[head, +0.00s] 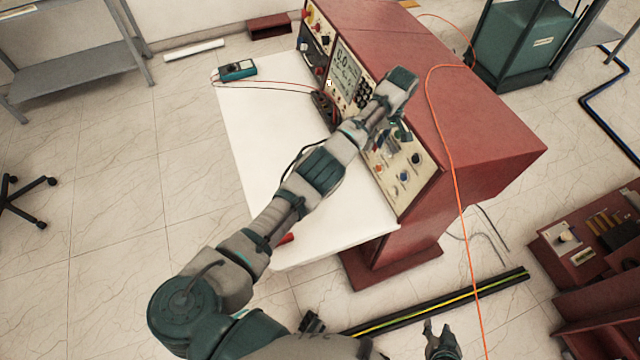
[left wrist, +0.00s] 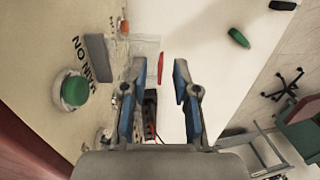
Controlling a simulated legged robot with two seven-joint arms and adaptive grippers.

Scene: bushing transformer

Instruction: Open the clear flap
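My left gripper (head: 398,132) is over the front panel of the red console, with its fingers partly hidden by my arm in the head view. In the left wrist view the gripper (left wrist: 160,78) is open, its two blue-padded fingers apart with nothing held between them. A faint see-through piece, which looks like the clear flap (left wrist: 147,50), is at the panel's edge just beyond the left finger. I cannot make it out in the head view. My right gripper (head: 438,342) is low at the bottom edge, far from the panel, with its fingers apart.
The red console (head: 470,130) has a white tabletop (head: 250,125) with a teal meter (head: 238,70). An orange cable (head: 440,120) crosses the console top.

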